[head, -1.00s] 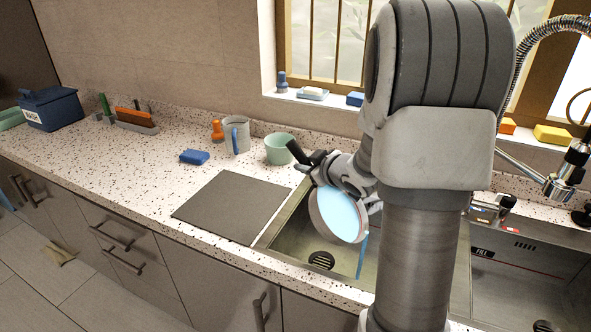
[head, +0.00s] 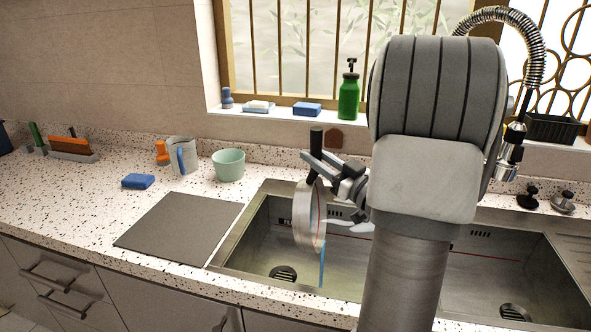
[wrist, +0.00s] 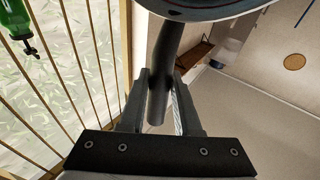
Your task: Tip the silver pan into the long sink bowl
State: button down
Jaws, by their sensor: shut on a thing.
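The silver pan (head: 308,220) is held over the left sink bowl (head: 345,272), tilted steeply onto its edge. A thin blue stream (head: 322,266) runs down from its lower rim into that bowl. My gripper (head: 323,163) is shut on the pan's dark handle (head: 317,140), which points up. In the wrist view, the handle (wrist: 163,75) lies between both fingers and the pan's edge (wrist: 210,10) shows at the top. The pan's inside is mostly hidden. My arm hides the middle of the sink, so I cannot tell how the bowls divide.
A grey board (head: 180,228) lies left of the sink. A green bottle (head: 349,98) stands on the sill. The tap (head: 510,145) is at right.

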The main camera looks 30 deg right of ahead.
jog(key=s+d+f+m+t+h+b, duration=0.1)
jog(key=s+d+m+t+b, duration=0.3)
jog(key=s+d+b, duration=0.2)
jog(key=shift+s+d+f+h+b, duration=0.35)
jog(key=shift+s+b, duration=0.3)
jog(key=shift+s, duration=0.25)
jog(key=shift+r, duration=0.15)
dwell(3.0)
jog(key=w+a+n+g+p, duration=0.1)
jog(key=w+a+p, duration=0.1)
jog(key=w+a+r+n+g+y+p, duration=0.1)
jog(key=w+a+g+p, duration=0.1)
jog(key=w, duration=0.1)
jog(key=w+a+r+n+g+p, duration=0.1)
jog(key=w+a+p, duration=0.1)
jog(key=w+a, duration=0.1)
jog(key=shift+r+n, duration=0.2)
jog(key=shift+n, duration=0.1)
jog(key=w+a+f+n+g+h+p, duration=0.1)
jog(key=w+a+f+n+g+p, duration=0.25)
jog(key=w+a+g+p, duration=0.45)
jog(key=w+a+f+n+g+h+b, duration=0.1)
jog(key=w+a+f+g+h+b, duration=0.1)
jog(key=f, duration=0.5)
jog(key=w+a+f+n+g+h+b, duration=0.2)
jog(key=w+a+f, duration=0.2)
jog(key=w+f, duration=0.2)
jog(key=shift+w+f, duration=0.15)
jog(key=shift+f, duration=0.3)
